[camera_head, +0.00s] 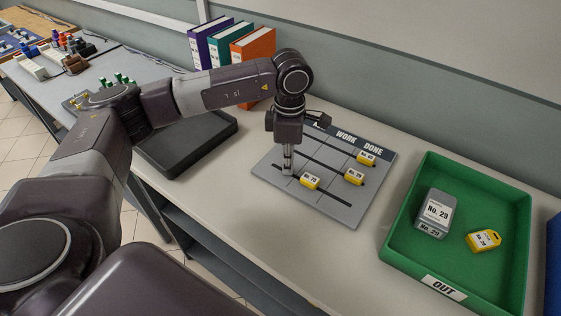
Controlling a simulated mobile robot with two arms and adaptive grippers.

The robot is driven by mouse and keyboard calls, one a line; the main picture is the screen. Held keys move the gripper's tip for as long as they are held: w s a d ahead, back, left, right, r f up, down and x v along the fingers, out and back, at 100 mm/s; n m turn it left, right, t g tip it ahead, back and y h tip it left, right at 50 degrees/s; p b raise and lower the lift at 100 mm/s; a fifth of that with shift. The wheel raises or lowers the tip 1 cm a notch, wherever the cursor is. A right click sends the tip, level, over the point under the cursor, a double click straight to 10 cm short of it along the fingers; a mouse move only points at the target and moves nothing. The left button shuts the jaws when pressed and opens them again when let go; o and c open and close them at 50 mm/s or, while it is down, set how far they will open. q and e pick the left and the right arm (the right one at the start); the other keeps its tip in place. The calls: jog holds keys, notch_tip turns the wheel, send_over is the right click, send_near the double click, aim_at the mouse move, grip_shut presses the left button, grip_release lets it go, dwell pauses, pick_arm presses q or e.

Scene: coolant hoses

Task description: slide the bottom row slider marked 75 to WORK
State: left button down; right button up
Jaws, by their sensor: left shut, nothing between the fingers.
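The grey slider board (335,213) lies on the bench, with the headings WORK and DONE along its far edge; my left arm hides the heading further left. The yellow bottom row slider (310,181) sits about midway along its slot, roughly in line with WORK; its small number is hard to read. Another yellow slider (354,176) is in the middle row and one (367,158) in the top row, both further right. My left gripper (288,172) points down, shut and empty, at the bottom row just left of its slider; contact cannot be told. My right gripper is out of view.
A black tray (188,142) lies left of the board. Purple, teal and orange binders (253,46) stand behind, near the wall.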

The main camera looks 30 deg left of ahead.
pick_arm(q)
jog(key=shift+a, duration=0.4)
jog(key=shift+r, duration=0.1)
notch_tip(320, 180, up, 8)
jog(key=p, duration=0.4)
dwell(0.6)
